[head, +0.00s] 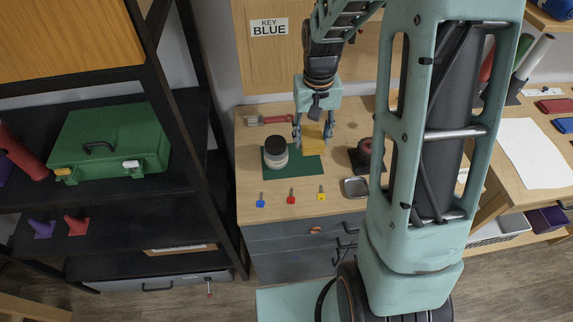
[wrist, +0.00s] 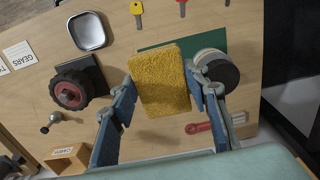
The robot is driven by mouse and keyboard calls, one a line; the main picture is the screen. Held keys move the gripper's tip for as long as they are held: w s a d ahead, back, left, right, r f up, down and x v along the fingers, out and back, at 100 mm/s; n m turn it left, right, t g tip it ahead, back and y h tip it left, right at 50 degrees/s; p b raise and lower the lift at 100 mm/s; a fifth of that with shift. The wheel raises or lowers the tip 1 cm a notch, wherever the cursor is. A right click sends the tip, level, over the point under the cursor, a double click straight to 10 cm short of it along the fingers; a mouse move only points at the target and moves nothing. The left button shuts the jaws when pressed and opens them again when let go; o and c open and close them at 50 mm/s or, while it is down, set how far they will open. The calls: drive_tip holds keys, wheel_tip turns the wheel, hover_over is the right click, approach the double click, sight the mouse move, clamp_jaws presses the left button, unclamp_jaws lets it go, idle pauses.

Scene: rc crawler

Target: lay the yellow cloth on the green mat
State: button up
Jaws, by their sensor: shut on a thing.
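The yellow cloth (wrist: 160,80) is a thick, fuzzy rectangular piece between my fingers in the wrist view. My gripper (head: 313,134) is shut on it, with one finger at each side. In the head view the cloth (head: 313,139) shows between the fingertips, over the back right part of the green mat (head: 295,171). The mat lies flat on the wooden bench and also shows in the wrist view (wrist: 206,38), partly hidden by the cloth. I cannot tell whether the cloth touches the mat.
A jar with a dark lid (head: 275,152) stands on the mat's left part, close to the gripper. Blue, red and yellow keys (head: 291,197) lie in front. A wheel (wrist: 72,90) and a metal tray (head: 355,187) are to the right in the head view. A red-handled tool (head: 265,120) lies behind.

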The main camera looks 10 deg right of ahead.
sight(322, 138)
drive_tip(key=f, duration=0.1)
drive_tip(key=d+b, duration=0.1)
drive_tip(key=f+b, duration=0.1)
drive_tip(key=shift+s+d+f+m, duration=0.3)
drive_tip(key=shift+s+f+m, duration=0.05)
drive_tip(key=shift+m, duration=0.05)
drive_tip(key=s+d+r+m+b, duration=0.3)
drive_tip(key=s+d+r+m, duration=0.1)
drive_tip(key=s+d, duration=0.2)
drive_tip(key=w+a+f, duration=0.1)
drive_tip(key=w, duration=0.1)
drive_tip(key=w+a+f+p, duration=0.1)
drive_tip(key=w+a, duration=0.1)
drive_tip(key=w+a+f, duration=0.2)
drive_tip(key=shift+w, duration=0.3)
drive_tip(key=w+f, duration=0.1)
drive_tip(key=w+a+f, duration=0.1)
drive_tip(key=f, duration=0.1)
drive_tip(key=w+a+f+p, duration=0.1)
drive_tip(key=w+f, duration=0.1)
drive_tip(key=shift+a+f, duration=0.1)
drive_tip(key=shift+a, duration=0.15)
drive_tip(key=shift+w+a+f, duration=0.25)
drive_tip(key=shift+f, duration=2)
drive_tip(key=o, duration=0.9)
drive_tip(key=shift+r, duration=0.1)
drive_tip(key=shift+o, duration=0.2)
